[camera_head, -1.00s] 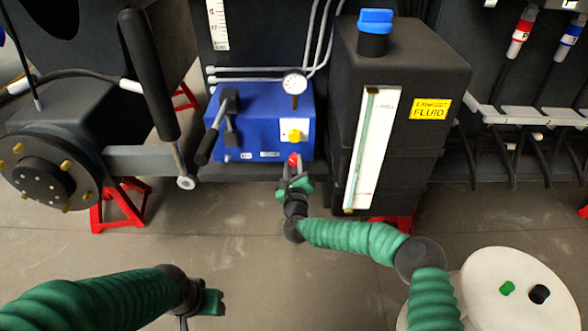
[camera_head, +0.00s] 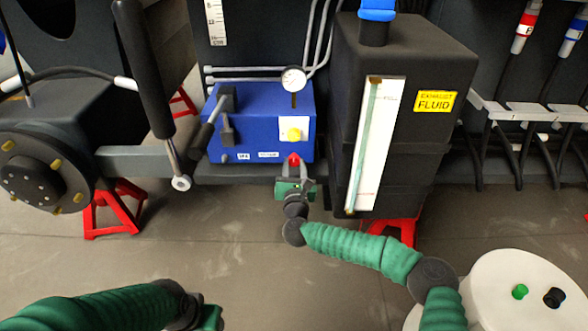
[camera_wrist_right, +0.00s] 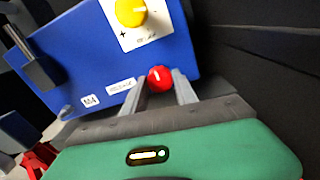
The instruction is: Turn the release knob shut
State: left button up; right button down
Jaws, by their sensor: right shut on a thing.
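The red release knob (camera_head: 294,159) sticks out of the lower right front of the blue box (camera_head: 262,105). My right gripper (camera_head: 294,168) has its two fingers on either side of the knob, shut on it. In the right wrist view the red knob (camera_wrist_right: 160,78) sits between the fingertips (camera_wrist_right: 160,84), with a pale mark on its face. A yellow knob (camera_head: 294,134) on a white plate is just above it. My left gripper (camera_head: 208,316) is low in the head view, away from the box and partly cut off, so its jaws are unclear.
A black lever (camera_head: 211,128) stands on the box's left, and a gauge (camera_head: 293,80) is on top. The black exhaust fluid tank (camera_head: 395,120) is close on the right. A round white table (camera_head: 510,300) holds a green and a black cap. Floor below is clear.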

jog(key=shift+s+a+f, duration=0.1)
jog(key=shift+s+f, duration=0.05)
jog(key=shift+f, duration=0.4)
jog(key=c, duration=1.2)
grip_release()
jog(key=shift+c, duration=0.2)
jog(key=shift+o, duration=1.4)
jog(key=shift+r, duration=0.3)
jog(key=s+p, duration=0.8)
jog(key=s, duration=0.8)
jog(key=shift+s+d, duration=0.35)
